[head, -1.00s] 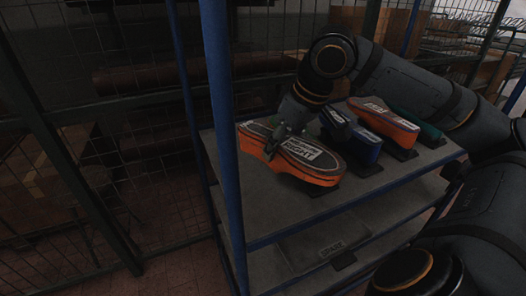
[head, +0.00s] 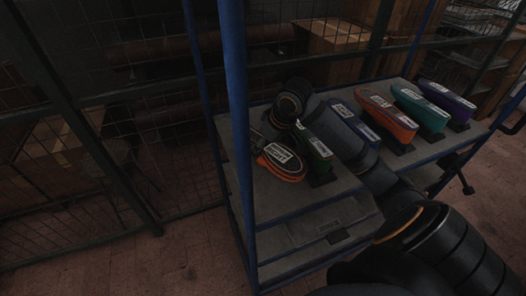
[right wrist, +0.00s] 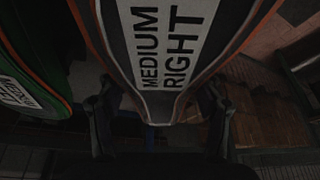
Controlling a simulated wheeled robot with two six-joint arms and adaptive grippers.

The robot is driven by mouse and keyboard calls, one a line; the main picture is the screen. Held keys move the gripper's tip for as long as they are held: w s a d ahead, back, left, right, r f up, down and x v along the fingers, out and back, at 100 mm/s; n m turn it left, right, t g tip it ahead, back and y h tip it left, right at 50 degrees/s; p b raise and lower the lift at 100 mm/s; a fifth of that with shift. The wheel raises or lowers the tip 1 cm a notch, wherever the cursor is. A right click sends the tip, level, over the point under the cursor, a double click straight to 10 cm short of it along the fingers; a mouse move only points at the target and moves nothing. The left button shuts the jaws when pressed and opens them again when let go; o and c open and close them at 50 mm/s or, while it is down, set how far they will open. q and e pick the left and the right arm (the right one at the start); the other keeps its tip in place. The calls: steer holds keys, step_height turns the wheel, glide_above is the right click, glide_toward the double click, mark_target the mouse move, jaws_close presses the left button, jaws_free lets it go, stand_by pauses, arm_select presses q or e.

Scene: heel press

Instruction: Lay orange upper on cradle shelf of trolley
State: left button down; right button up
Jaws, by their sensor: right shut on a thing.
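The orange upper (head: 280,164) has a dark top, an orange rim and a white label. It fills the middle of the right wrist view (right wrist: 160,60), where the label reads MEDIUM RIGHT. My right gripper (right wrist: 157,105) is shut on its end, one finger on each side. In the head view the upper is over the left end of the trolley's upper shelf (head: 285,203), left of a green upper (head: 315,148). I cannot tell whether it touches the shelf or a cradle. My left gripper is not in view.
Further right on the shelf stand a blue upper (head: 352,119), another orange upper (head: 386,119), a teal upper (head: 422,107) and a purple upper (head: 450,102), on dark supports. A blue trolley post (head: 236,130) rises close by on the left. Mesh fencing stands behind.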

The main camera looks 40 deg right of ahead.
mark_target(269, 145)
steer(key=shift+w+a+f, duration=0.1)
steer(key=shift+w+f, duration=0.45)
steer(key=shift+f, duration=0.15)
steer(key=shift+w+f+p, duration=0.1)
steer(key=shift+f+p, duration=0.25)
steer(key=shift+f, duration=1.25)
steer(key=o, duration=1.3)
steer(key=shift+f, duration=0.15)
steer(key=v, duration=1.1)
steer(key=shift+b, duration=0.3)
steer(key=shift+s+r, duration=0.25)
steer(key=shift+r, duration=0.35)
